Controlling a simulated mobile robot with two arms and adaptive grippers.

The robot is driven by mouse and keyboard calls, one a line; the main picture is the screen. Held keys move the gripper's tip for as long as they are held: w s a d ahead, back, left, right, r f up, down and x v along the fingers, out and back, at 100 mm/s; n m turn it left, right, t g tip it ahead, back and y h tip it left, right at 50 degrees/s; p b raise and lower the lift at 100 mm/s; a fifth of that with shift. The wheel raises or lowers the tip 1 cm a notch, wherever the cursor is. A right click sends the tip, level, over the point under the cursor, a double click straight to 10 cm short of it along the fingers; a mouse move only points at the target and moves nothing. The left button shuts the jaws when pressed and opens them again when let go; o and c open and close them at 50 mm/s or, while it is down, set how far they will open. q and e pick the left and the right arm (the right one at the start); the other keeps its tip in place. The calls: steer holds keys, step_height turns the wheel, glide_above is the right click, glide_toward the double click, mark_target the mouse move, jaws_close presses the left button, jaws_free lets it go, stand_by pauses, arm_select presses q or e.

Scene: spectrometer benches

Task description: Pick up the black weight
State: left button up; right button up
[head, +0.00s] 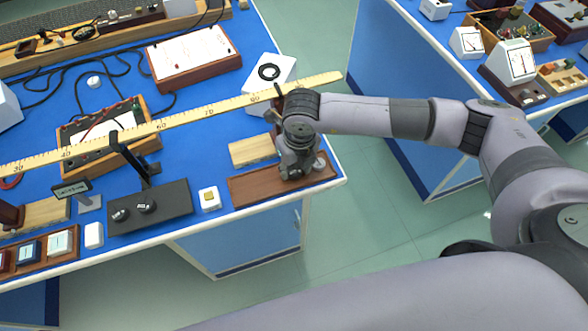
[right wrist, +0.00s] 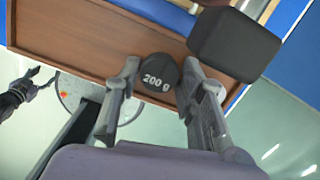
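The black weight (right wrist: 158,75), marked "200 g", shows between the two fingertips of my right gripper (right wrist: 160,80) in the right wrist view. A finger stands close on each side of it; whether both touch it I cannot tell. Brown board shows around the weight, and I cannot tell whether it rests on the board or is clear of it. In the head view my right gripper (head: 297,168) points down over the brown wooden board (head: 250,190) at the bench's front right corner, and the weight is hidden there. My left gripper is not in view.
A larger dark block (right wrist: 233,45) stands beside the right finger. A pale wooden block (head: 250,150) lies behind the board. A long yellow ruler (head: 185,116) crosses the bench behind my gripper. A small white box (head: 209,199) and a black stand (head: 165,210) are to the left.

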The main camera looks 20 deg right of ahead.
mark_target(294, 169)
jaws_close()
steer(key=shift+r, duration=0.2)
step_height(294, 169, up, 20)
steer(key=b, duration=0.2)
steer(key=shift+b, duration=0.4)
